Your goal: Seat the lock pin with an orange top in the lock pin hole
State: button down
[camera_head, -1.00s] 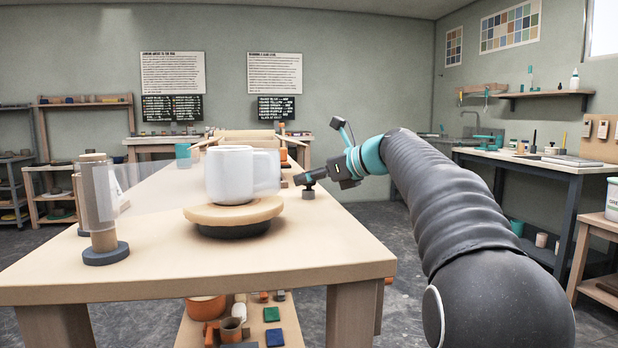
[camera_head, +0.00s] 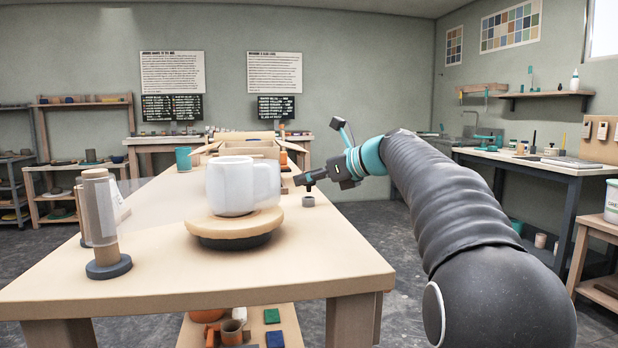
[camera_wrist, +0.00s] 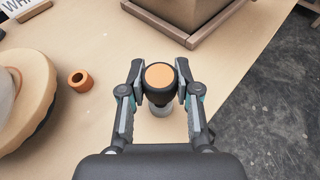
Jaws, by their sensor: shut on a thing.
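My gripper (camera_wrist: 160,84) is shut on the lock pin (camera_wrist: 159,77), gripping its dark head from both sides. The pin's round orange top faces the wrist camera. In the head view my gripper (camera_head: 308,181) is past the mug, over the right edge of the table. A small grey piece (camera_head: 308,201) shows right below it on the table, and a grey part (camera_wrist: 160,109) shows under the pin. I cannot tell whether the pin touches it. An orange ring (camera_wrist: 80,81) with a dark hole lies to the left; I cannot tell whether it is the lock pin hole.
A white mug (camera_head: 232,188) stands on a round wooden wheel (camera_head: 198,226) on the table (camera_head: 170,285). A clear cylinder (camera_head: 100,210) on a dark base stands at left. A box in a wooden tray (camera_wrist: 145,12) is beyond the pin. Table between ring and pin is clear.

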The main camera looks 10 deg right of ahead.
jog(key=shift+r, duration=0.1)
dwell(0.3)
jog(key=shift+r+p, duration=0.9)
jog(key=shift+p, duration=0.3)
jog(key=shift+f, duration=0.1)
jog(key=c, duration=1.5)
grip_release()
grip_shut()
